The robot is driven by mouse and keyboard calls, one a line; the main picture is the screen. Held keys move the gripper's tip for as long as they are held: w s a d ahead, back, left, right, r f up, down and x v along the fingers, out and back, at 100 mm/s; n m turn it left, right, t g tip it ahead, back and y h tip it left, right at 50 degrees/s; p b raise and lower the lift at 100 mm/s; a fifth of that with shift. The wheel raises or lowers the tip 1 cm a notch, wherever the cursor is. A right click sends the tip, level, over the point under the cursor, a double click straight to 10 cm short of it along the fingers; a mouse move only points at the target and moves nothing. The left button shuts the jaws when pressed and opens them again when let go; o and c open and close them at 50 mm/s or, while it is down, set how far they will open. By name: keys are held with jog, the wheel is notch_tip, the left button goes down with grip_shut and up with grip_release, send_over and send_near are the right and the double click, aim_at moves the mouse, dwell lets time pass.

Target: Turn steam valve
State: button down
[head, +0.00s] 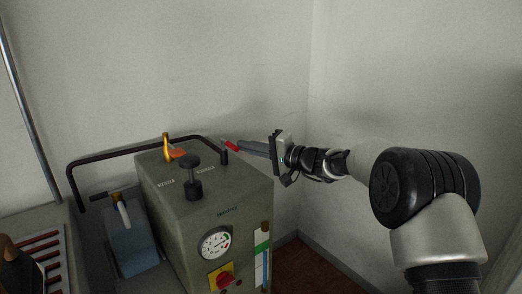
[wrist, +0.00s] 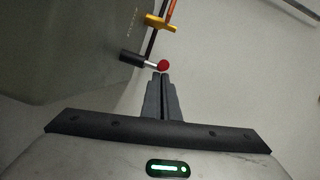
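The grey-green boiler box (head: 206,213) stands left of centre in the head view. On its top are a black round knob (head: 193,161) on a stem and a yellow-brass fitting (head: 167,146). A small red piece (head: 230,146) shows by the right end of the black rail; in the wrist view it is a round red knob (wrist: 163,65) beside a black cylinder (wrist: 131,57) on a silver stem. The frames do not label which is the steam valve. My gripper (head: 241,147) is level, its fingers together, tips (wrist: 161,74) right at the red knob; contact is unclear.
A black rail (head: 120,156) runs along the box's back. The box front has a pressure gauge (head: 215,242) and a red switch on a yellow plate (head: 224,277). Walls close in behind and to the right.

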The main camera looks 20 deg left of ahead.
jog(key=s+d+p, duration=0.1)
jog(key=s+d, duration=0.1)
jog(key=d, duration=1.5)
jog(key=s+d+r+n+g+h, duration=0.1)
jog(key=s+d+h, duration=0.35)
jog(key=s, duration=0.35)
jog(key=s+d+r+n+h, duration=0.1)
jog(key=s+d+h, duration=0.2)
jog(key=s+d, duration=0.4)
jog(key=s+d+f+m+t+h, duration=0.15)
jog(key=s+d+h, duration=0.35)
jog(key=s+d, duration=0.55)
jog(key=s+d+f+m+t+h, duration=0.1)
jog(key=s+d+t+h, duration=0.35)
jog(key=d, duration=0.85)
notch_tip(320, 180, up, 22)
jog(key=s+g+p, duration=0.1)
jog(key=s+p, duration=0.1)
jog(key=p, duration=2)
jog(key=shift+s+a+r+g, duration=0.2)
jog(key=shift+a+g, duration=0.15)
jog(key=shift+g, duration=0.05)
